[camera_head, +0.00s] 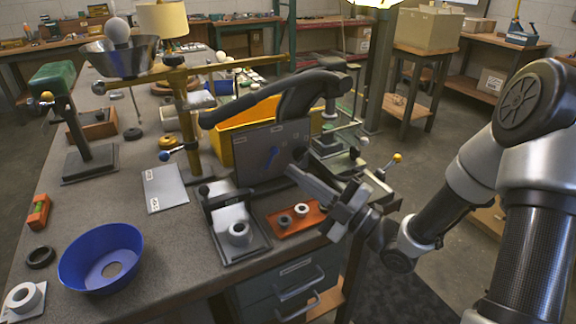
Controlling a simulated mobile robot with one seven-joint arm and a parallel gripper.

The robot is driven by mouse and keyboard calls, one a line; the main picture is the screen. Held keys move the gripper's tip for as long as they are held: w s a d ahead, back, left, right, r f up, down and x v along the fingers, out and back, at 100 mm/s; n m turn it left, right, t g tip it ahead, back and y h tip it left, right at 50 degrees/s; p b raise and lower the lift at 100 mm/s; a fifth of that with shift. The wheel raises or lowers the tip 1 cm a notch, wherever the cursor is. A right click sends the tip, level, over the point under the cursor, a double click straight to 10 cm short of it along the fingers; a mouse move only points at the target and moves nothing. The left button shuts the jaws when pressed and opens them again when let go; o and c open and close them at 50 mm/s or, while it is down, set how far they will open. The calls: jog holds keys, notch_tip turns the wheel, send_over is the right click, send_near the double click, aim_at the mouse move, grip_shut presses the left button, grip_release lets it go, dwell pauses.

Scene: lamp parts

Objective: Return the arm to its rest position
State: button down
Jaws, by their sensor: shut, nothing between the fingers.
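My arm reaches in from the right edge. My gripper (298,177) is at the front right of the workbench (180,250), pointing left and away from me. Its fingers look shut with nothing held. Among the lamp parts, a white bulb (117,31) sits in a metal bowl-shaped shade (119,58) at the back left, near a brass-coloured stand (184,112). A blue bowl-shaped shade (101,258) lies on the bench at the front left.
An orange tray (296,220) with small rings lies left of my wrist, beside a grey fixture (235,228) holding a white ring. A yellow bin (222,137) and a black curved arm stand behind. Drawers (290,285) are below. Open floor lies right of the bench.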

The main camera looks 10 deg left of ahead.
jog(key=shift+s+d, duration=0.1)
jog(key=w+d+m+t+h, duration=0.1)
jog(key=w+d+m+h, duration=0.5)
jog(key=h, duration=0.4)
jog(key=s+d+r+m+h, duration=0.2)
jog(key=d+m+h, duration=0.2)
jog(key=d, duration=0.2)
jog(key=s+d+r+m+h, duration=0.2)
jog(key=d+m+h, duration=0.2)
jog(key=d, duration=0.1)
jog(key=s+r+m+g, duration=0.2)
jog(key=s+m+g, duration=0.6)
jog(key=s, duration=1.5)
notch_tip(320, 180, up, 24)
jog(key=m+t+p, duration=0.2)
jog(key=p, duration=2.3)
